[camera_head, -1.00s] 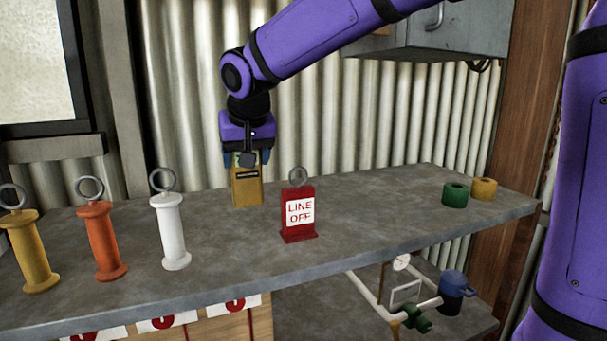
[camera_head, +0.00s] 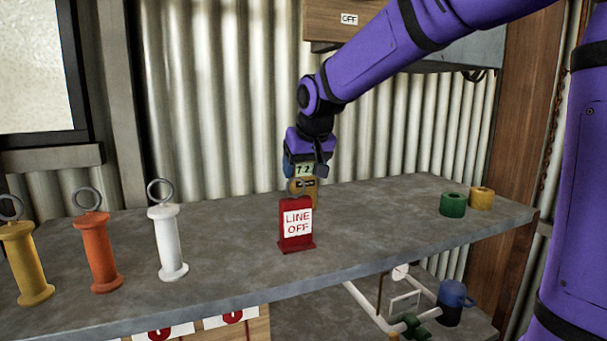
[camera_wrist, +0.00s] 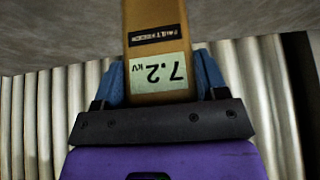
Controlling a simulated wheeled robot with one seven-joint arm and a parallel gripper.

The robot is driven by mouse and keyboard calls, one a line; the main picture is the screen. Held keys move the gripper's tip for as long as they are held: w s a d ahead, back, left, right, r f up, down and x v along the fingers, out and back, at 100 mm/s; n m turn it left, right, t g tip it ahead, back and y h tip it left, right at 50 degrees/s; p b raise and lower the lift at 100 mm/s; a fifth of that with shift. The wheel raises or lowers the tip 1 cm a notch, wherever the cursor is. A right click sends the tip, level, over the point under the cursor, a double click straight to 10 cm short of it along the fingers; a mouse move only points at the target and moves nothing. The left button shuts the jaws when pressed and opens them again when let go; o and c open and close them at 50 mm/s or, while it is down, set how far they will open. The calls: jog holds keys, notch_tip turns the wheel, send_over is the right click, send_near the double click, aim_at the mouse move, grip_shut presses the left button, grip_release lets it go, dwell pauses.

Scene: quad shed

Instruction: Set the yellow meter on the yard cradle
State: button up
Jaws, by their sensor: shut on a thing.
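The yellow meter (camera_head: 306,184) is held in my gripper (camera_head: 304,170), above the grey bench and behind the red "LINE OFF" sign, which hides part of it. In the wrist view the yellow meter (camera_wrist: 158,18) shows a "7.2 kV" display, upside down, between the blue fingers of my gripper (camera_wrist: 161,80). The gripper is shut on the meter near its display end. I cannot make out with certainty which thing is the yard cradle; a white pipe frame (camera_head: 385,305) stands on a lower shelf at the right.
The red "LINE OFF" sign (camera_head: 296,226) stands on the bench (camera_head: 240,250) close in front of the meter. Yellow (camera_head: 27,262), orange (camera_head: 98,254) and white (camera_head: 167,245) ringed spools stand at left. Green (camera_head: 452,204) and yellow (camera_head: 481,198) rings lie right. A blue jug (camera_head: 452,302) stands below.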

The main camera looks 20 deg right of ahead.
jog(key=shift+f, duration=0.75)
jog(key=o, duration=1.1)
jog(key=shift+f, duration=0.15)
jog(key=v, duration=1.2)
